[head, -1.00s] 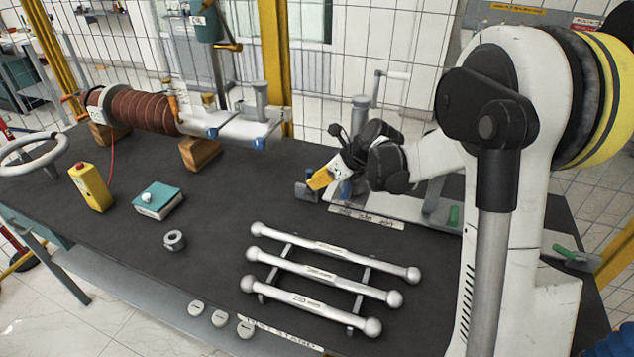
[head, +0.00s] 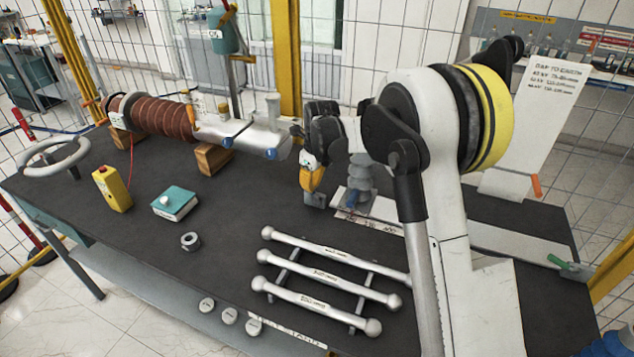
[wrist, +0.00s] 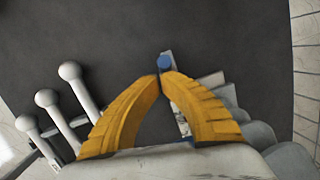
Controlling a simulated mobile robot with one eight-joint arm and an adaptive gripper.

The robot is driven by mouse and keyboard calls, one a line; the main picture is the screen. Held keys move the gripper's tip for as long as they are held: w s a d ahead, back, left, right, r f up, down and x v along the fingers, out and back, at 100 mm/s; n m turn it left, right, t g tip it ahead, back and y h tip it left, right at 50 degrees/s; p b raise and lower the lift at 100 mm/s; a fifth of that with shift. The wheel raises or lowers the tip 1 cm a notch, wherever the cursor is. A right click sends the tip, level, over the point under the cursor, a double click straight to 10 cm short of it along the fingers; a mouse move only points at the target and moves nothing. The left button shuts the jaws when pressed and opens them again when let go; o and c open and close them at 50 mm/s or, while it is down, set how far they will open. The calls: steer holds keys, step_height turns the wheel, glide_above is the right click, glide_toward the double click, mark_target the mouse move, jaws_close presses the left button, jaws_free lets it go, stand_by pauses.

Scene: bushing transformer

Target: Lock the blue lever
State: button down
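My gripper (head: 310,188) points down over the table, just left of a grey insulator stand (head: 360,178). In the wrist view its two yellow fingers (wrist: 161,77) arch together and their tips meet, with nothing visible held between them. A blue round lever end (wrist: 164,62) on a grey bar lies just beyond the tips; contact cannot be told. In the head view a blue part (head: 350,199) shows at the stand's foot, right of the fingers. Two more blue ends (head: 227,143) (head: 271,153) show on the grey fitting of the brown bushing (head: 160,115).
Three silver bars (head: 325,277) lie on a rack at the table's front. A nut (head: 190,241), a teal box (head: 174,204), a yellow button box (head: 112,188) and a handwheel (head: 52,157) stand left. The dark table between them and my gripper is clear.

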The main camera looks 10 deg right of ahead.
steer(key=shift+g+h, duration=0.4)
steer(key=shift+h, duration=0.2)
steer(key=shift+w+a+f, duration=0.5)
steer(key=shift+w+a, duration=0.05)
steer(key=shift+a, duration=0.2)
steer(key=shift+w+a+f, duration=0.45)
steer(key=shift+w+a, duration=0.1)
steer(key=shift+a, duration=0.15)
steer(key=shift+w+a+f, duration=0.1)
steer(key=shift+a+f, duration=0.05)
steer(key=shift+p, duration=0.3)
